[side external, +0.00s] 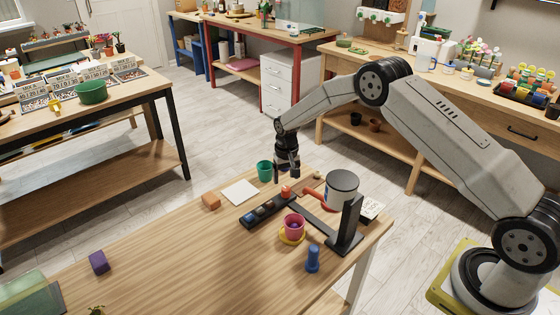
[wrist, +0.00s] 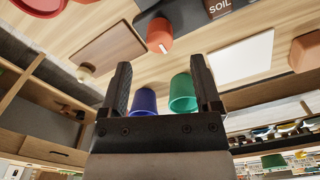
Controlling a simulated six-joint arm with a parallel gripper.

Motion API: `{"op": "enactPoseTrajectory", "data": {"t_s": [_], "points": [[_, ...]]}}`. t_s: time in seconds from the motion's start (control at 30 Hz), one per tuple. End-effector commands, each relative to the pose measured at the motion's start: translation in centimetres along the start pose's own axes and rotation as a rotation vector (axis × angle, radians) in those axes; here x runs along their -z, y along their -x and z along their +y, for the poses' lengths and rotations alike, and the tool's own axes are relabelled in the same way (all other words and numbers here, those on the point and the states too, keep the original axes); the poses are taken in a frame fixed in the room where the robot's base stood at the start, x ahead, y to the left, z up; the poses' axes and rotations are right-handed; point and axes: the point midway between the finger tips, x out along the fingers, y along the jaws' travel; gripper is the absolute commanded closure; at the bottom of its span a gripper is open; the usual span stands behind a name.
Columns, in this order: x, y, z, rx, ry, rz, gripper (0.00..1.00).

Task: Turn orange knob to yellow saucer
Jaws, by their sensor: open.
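The orange knob (side external: 286,191) sits at the far end of a dark strip (side external: 246,221), just below my gripper. In the wrist view the knob (wrist: 160,36) has a white mark and lies beyond my fingertips.
A green cup (side external: 265,171) stands beside my gripper; a blue cup (wrist: 143,101) shows between the fingers in the wrist view. A canister (side external: 342,188), black stand (side external: 349,226) and blue peg (side external: 313,259) stand to the right. The table's left half is mostly clear.

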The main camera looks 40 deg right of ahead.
Motion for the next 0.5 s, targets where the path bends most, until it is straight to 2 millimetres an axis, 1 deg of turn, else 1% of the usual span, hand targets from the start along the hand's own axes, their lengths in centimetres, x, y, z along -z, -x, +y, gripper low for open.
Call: {"op": "enactPoseTrajectory", "data": {"t_s": [0.03, 0.3, 0.5], "points": [[-0.1, -0.7, 0.0, -0.001, 0.0, -0.002, 0.19], [-0.1, -3.8, 0.0, -0.001, 0.0, -0.001, 0.19], [0.0, -5.2, 0.0, 0.0, 0.0, 0.0, 0.19]]}}
